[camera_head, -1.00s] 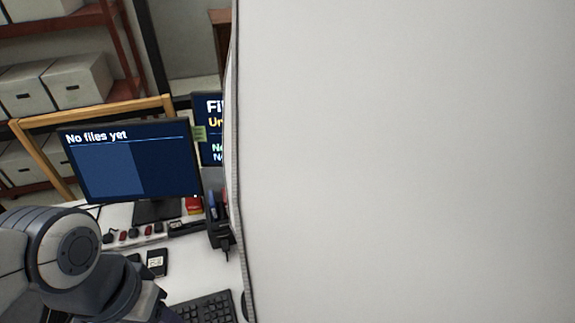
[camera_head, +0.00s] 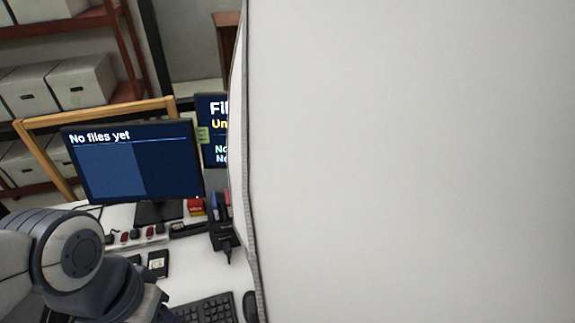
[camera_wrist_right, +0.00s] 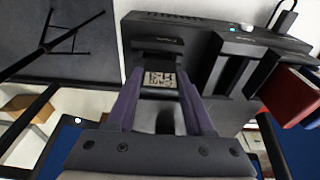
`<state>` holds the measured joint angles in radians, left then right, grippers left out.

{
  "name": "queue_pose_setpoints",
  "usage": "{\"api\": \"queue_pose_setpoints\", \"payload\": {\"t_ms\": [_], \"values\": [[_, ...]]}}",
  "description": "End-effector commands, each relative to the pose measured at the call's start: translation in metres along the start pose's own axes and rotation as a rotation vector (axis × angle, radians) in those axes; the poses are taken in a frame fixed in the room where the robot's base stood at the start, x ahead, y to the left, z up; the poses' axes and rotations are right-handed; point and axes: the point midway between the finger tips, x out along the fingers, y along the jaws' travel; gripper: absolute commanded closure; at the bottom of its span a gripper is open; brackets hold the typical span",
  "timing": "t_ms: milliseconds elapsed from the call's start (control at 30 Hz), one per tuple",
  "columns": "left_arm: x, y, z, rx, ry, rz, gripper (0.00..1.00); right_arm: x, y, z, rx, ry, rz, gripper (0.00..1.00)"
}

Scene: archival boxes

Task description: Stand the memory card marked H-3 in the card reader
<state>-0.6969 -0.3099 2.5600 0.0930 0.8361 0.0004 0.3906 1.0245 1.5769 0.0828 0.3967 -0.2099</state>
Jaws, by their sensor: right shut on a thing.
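In the right wrist view, my right gripper (camera_wrist_right: 158,100) is shut on a dark memory card (camera_wrist_right: 160,56) with a small pale label; its marking is too blurred to read. The card is at the left end of the black card reader (camera_wrist_right: 215,45), which has several slots; I cannot tell whether the card is in a slot or in front of it. The reader (camera_head: 222,236) also shows in the head view, partly hidden by a large pale surface. My right gripper is hidden there. My left arm shows at lower left, but its fingertips are not visible.
The pale surface (camera_head: 410,160) blocks the head view's right side. A monitor (camera_head: 133,160) reads "No files yet". A dark labelled card (camera_head: 158,264) and a keyboard (camera_head: 208,309) lie on the white desk. Red (camera_wrist_right: 297,97) and blue (camera_wrist_right: 262,72) pieces stand at the reader's right.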

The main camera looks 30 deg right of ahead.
Motion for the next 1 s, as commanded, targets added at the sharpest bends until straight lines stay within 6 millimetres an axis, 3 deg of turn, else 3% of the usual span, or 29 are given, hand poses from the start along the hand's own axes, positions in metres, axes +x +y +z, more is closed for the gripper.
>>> {"api": "queue_pose_setpoints", "payload": {"t_ms": [33,1000], "values": [[0.007,-0.001,0.0,0.0,0.0,0.0,0.5,0.007,0.001,0.001,0.001,0.0,0.0,0.99],[0.022,-0.002,0.001,0.0,0.0,0.0,0.5,0.029,0.005,0.003,0.001,0.0,-0.005,0.99]]}}
